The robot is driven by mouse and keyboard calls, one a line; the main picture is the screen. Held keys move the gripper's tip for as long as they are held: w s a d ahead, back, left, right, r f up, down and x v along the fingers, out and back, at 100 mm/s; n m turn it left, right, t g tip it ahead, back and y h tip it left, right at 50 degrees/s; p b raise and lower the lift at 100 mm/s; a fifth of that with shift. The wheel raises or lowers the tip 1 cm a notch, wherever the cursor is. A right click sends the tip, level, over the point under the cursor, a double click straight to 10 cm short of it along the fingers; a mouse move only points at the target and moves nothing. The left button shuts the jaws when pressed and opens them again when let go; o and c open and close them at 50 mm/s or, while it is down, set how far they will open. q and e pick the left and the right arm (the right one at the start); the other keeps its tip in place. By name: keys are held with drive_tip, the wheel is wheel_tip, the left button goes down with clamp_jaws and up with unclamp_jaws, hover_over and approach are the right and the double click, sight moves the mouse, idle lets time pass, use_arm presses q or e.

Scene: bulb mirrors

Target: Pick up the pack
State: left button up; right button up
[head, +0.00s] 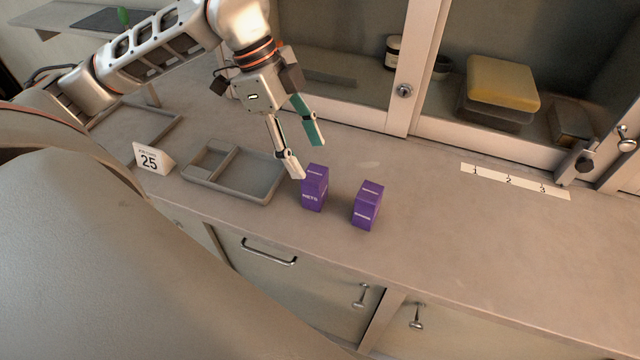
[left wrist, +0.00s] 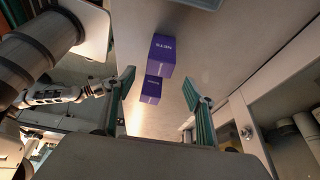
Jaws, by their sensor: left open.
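Two purple packs stand upright on the counter. The left pack (head: 314,190) is taller in the head view; the right pack (head: 366,206) stands apart from it, to its right. My left gripper (head: 307,157) is open and empty, just behind and above the left pack, with one fingertip close to its upper left edge. In the left wrist view both purple packs (left wrist: 162,57) (left wrist: 151,91) show ahead of the open fingers (left wrist: 158,84). Whether a finger touches a pack I cannot tell. My right gripper is not seen.
Behind are a glass-fronted cabinet (head: 402,90) with a yellow-lidded box (head: 502,83) and a numbered strip (head: 514,181).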

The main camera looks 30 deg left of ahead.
sight(313, 173)
use_arm(q)
drive_tip(key=x, duration=0.5)
drive_tip(key=shift+s+f, duration=0.1)
drive_tip(key=shift+f, duration=0.35)
drive_tip(key=shift+d+f, duration=0.15)
drive_tip(key=shift+f, duration=0.25)
drive_tip(key=c, duration=1.2)
